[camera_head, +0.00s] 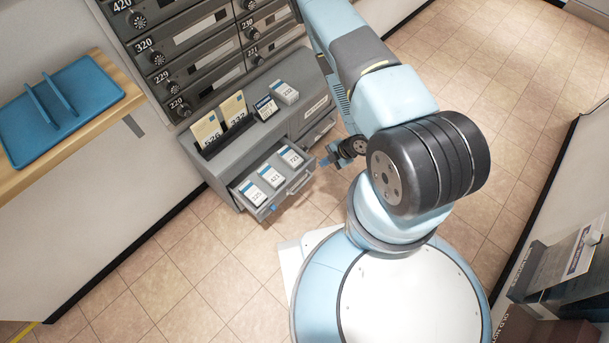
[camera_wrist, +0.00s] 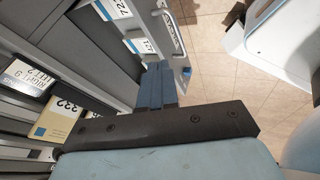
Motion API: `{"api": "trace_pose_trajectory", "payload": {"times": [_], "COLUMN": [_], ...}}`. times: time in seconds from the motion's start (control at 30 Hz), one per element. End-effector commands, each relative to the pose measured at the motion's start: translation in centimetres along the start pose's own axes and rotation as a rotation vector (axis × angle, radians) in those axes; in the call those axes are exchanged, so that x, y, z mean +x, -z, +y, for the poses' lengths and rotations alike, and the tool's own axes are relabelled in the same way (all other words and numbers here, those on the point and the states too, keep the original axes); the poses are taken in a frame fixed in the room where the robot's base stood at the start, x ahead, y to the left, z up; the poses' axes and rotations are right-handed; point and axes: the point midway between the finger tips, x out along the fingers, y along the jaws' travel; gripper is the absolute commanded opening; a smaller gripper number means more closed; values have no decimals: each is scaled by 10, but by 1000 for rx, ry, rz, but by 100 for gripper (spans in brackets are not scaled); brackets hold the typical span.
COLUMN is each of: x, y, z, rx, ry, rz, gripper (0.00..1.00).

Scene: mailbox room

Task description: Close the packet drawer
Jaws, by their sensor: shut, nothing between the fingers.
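The packet drawer (camera_head: 301,181) is pulled out of the grey cabinet (camera_head: 212,167), with several white numbered packets lying in it. A handle is on its front. The drawer also shows at the top of the wrist view (camera_wrist: 184,52), with two packets visible. My gripper (camera_head: 326,162) is to the right of the drawer, close to its front end in the head view. In the wrist view its blue fingers (camera_wrist: 155,70) are shut and empty, close beside the drawer front. I cannot tell whether they touch it.
Numbered mailboxes (camera_head: 190,50) stand behind the cabinet. Yellow envelopes (camera_head: 207,130) and small boxes (camera_head: 285,92) sit on the cabinet top. A blue tray (camera_head: 60,110) lies on a wooden shelf at left. The tiled floor before the drawer is clear.

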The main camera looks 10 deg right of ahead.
Motion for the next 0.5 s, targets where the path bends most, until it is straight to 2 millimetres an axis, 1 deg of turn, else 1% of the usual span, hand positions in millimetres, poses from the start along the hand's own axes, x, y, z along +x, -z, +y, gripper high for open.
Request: {"api": "trace_pose_trajectory", "payload": {"times": [0.03,0.1,0.2,0.37,0.5], "x": [3,6,8,15,30], "y": [3,7,11,13,14], "z": [-13,-25,-35,-40,-41], "rx": [-7,-16,-26,-33,-34], "ry": [5,6,5,4,5], "rz": [17,39,59,70,70], "gripper": [0,0,0,0,0]}}
